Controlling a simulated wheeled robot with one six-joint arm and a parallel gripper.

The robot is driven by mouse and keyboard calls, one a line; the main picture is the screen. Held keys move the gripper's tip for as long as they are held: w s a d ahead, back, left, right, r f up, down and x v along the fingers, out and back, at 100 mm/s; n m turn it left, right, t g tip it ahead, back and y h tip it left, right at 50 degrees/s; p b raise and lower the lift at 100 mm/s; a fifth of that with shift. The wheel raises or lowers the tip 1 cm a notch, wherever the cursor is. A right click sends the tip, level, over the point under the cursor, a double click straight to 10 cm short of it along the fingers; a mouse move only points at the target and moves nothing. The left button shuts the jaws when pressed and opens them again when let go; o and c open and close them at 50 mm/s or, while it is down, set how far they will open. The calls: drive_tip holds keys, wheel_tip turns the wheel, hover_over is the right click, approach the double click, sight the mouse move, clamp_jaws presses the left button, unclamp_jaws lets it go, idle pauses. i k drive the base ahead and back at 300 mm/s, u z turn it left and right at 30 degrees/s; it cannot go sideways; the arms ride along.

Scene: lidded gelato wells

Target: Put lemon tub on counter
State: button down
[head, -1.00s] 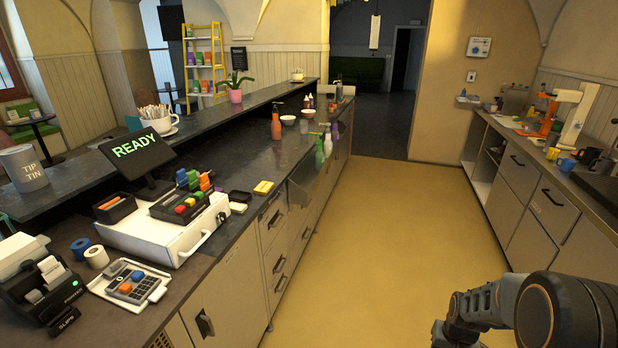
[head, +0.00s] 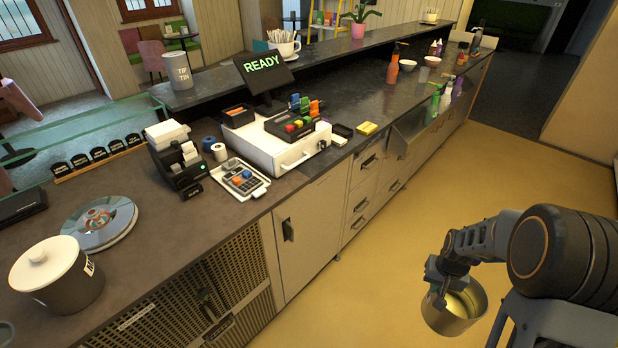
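My gripper (head: 440,287) is at the lower right of the head view, shut on the rim of a round metal tub. The tub (head: 453,312) has a yellowish inside and hangs roughly upright over the yellow floor, apart from the counter; I take it for the lemon tub, though no label shows. The fingertips are small and partly hidden against the rim. The dark counter (head: 180,222) runs from the lower left to the upper right, left of the gripper.
On the near counter stand a lidded dark pot (head: 62,283) and a round metal disc (head: 97,224). A receipt printer (head: 175,160), keypad (head: 243,180) and cash drawer (head: 283,148) stand farther along. Bare counter lies between the disc and keypad. A vented cabinet (head: 205,305) is below.

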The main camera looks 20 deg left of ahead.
sight(154, 245)
drive_tip(key=u, duration=2.05)
